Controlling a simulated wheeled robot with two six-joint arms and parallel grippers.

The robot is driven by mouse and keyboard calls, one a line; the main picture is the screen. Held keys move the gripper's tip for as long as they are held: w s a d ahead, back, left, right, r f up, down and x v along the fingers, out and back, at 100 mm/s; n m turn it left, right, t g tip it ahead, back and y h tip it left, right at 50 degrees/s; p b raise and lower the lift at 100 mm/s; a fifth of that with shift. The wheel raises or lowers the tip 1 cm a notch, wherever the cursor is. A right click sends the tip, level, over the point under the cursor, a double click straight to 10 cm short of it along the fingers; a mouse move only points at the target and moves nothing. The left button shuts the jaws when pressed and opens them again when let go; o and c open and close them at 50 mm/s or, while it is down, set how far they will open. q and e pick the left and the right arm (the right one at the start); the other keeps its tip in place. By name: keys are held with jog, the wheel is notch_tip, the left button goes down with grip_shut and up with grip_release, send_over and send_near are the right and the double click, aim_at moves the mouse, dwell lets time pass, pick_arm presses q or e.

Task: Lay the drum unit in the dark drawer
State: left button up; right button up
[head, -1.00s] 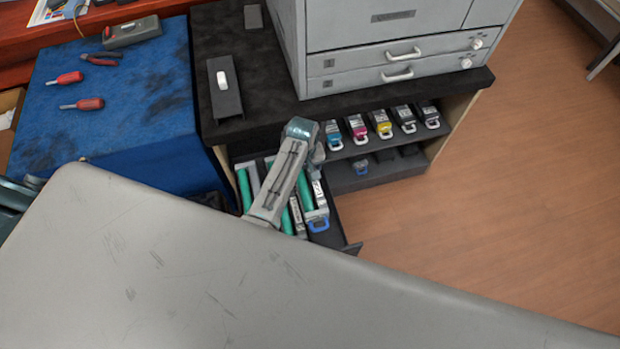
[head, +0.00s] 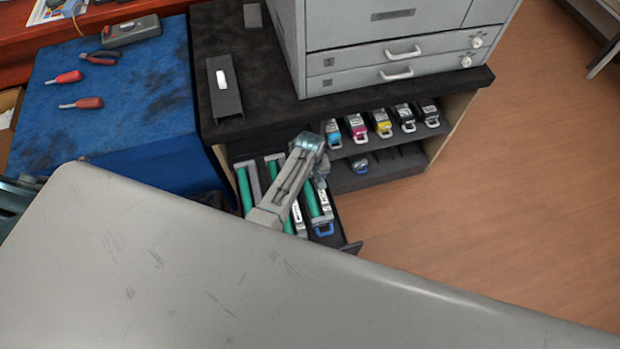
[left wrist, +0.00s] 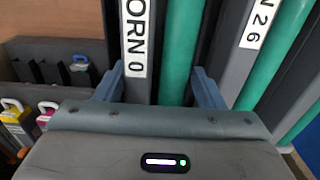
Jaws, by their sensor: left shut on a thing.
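My left gripper (left wrist: 157,88) is shut on a drum unit (left wrist: 180,45), with one finger on each side of it. This unit has a dark grey body, a green roller and a white label reading "ORN 0". In the head view the drum unit (head: 315,203) is in or just over the open dark drawer (head: 351,248), at its right side; I cannot tell if it touches the bottom. My left gripper (head: 320,178) is partly hidden by my wrist there. Other green-rollered drum units (head: 244,190) lie to its left, one labelled "N 26" (left wrist: 257,25). My right gripper is out of view.
A shelf (head: 405,162) with several coloured toner cartridges (head: 382,123) stands right of the drawer. A grey printer (head: 400,40) is on the black counter (head: 250,100) above. A blue mat (head: 120,110) with tools lies at left. Open floor (head: 520,190) is at right.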

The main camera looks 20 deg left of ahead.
pick_arm(q)
jog(key=o, duration=1.3)
jog(key=shift+f, duration=0.15)
notch_tip(320, 180, up, 12)
jog(key=shift+r+p, duration=0.15)
jog(key=shift+p, duration=0.2)
